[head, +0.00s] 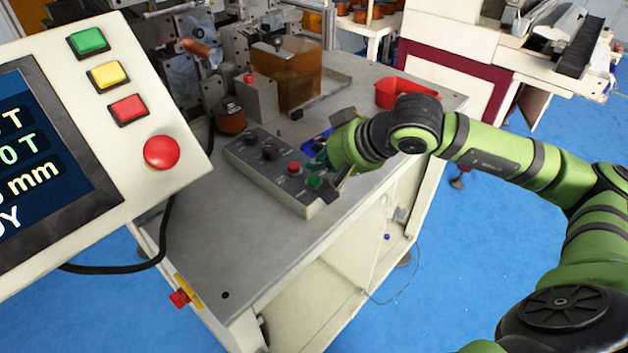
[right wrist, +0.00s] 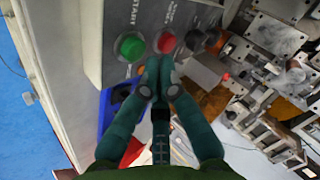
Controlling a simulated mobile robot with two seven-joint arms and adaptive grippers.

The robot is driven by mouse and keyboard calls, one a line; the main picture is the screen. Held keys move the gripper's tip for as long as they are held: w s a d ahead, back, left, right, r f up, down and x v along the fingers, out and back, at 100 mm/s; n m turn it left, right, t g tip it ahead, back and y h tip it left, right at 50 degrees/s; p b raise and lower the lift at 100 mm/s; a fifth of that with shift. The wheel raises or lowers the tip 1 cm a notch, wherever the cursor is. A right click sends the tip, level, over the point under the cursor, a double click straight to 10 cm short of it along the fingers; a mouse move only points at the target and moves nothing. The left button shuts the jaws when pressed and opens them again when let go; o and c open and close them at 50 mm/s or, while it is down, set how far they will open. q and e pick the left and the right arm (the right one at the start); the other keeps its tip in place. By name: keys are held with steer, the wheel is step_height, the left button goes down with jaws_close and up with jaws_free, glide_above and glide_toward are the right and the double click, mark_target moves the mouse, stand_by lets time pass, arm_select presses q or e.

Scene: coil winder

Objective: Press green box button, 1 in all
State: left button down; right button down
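The grey control box (head: 270,175) lies on the machine table, with a green button (head: 314,182) at its near end beside a red button (head: 294,168). In the right wrist view the green button (right wrist: 130,47) sits under the word START, left of the red button (right wrist: 166,42). My right gripper (head: 319,165) is by the near end of the box. In the right wrist view its fingers (right wrist: 159,66) are together and empty, with the tips just below and between the two buttons. I cannot tell whether they touch the box. My left gripper is not in view.
A large panel with a green button (head: 88,41), yellow and red buttons and a red knob (head: 161,152) fills the left foreground. A blue bin (head: 318,140) is beside the control box; a red bin (head: 404,92) stands farther back. The table's front left (head: 215,250) is clear.

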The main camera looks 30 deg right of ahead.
arm_select(q)
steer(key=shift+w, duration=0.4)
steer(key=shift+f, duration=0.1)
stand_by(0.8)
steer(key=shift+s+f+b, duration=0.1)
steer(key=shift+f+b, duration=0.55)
steer(key=shift+b, duration=0.1)
arm_select(e)
steer(key=shift+f, duration=0.4)
